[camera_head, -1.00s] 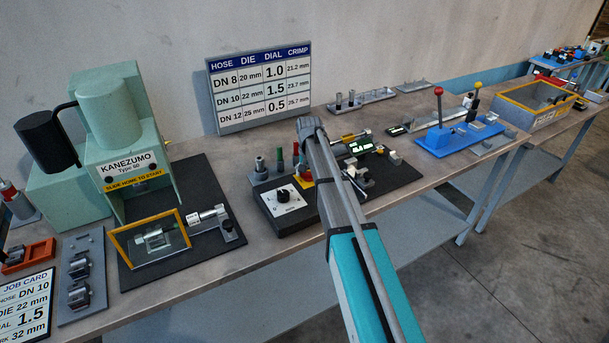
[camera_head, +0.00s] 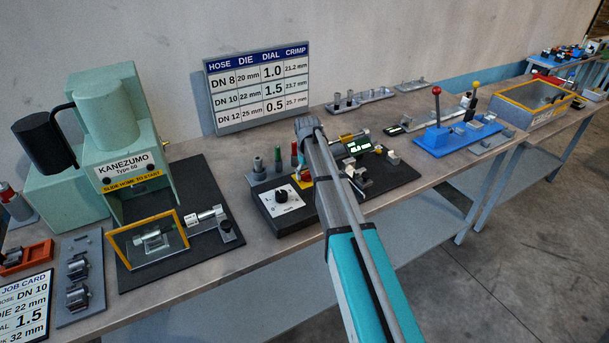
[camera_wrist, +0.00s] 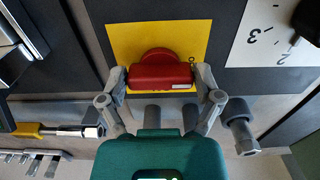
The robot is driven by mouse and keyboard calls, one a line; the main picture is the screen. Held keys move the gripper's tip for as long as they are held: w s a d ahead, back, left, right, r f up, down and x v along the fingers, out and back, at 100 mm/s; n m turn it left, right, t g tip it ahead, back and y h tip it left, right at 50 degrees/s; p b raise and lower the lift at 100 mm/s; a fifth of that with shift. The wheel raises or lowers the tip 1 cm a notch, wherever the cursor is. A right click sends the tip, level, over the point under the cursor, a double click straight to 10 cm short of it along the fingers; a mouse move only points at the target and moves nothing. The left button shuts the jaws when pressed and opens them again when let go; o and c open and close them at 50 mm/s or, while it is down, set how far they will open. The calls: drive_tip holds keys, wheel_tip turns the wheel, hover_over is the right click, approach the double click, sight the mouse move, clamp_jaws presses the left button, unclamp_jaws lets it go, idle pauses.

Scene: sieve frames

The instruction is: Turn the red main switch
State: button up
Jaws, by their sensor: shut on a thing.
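The red main switch (camera_wrist: 160,72) is in the middle of the wrist view, on a yellow plate (camera_wrist: 124,38). It has a rounded top and a straight bar handle with a small white mark at its right end. A black "0" shows on the plate beside the bar's right end. My gripper (camera_wrist: 161,86) has one finger at each end of the bar and is shut on it.
A black dial knob on a white scale (camera_head: 282,198) sits close beside the switch; it also shows in the wrist view (camera_wrist: 306,18). Small coloured posts (camera_head: 278,160) stand behind it. The green press (camera_head: 115,130) is left; a blue lever stand (camera_head: 440,140) is right.

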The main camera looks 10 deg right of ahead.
drive_tip(key=shift+w, duration=0.2)
drive_tip(key=o, duration=0.9)
drive_tip(key=shift+a, duration=0.1)
drive_tip(key=shift+s, duration=0.1)
drive_tip(key=shift+r, duration=0.15)
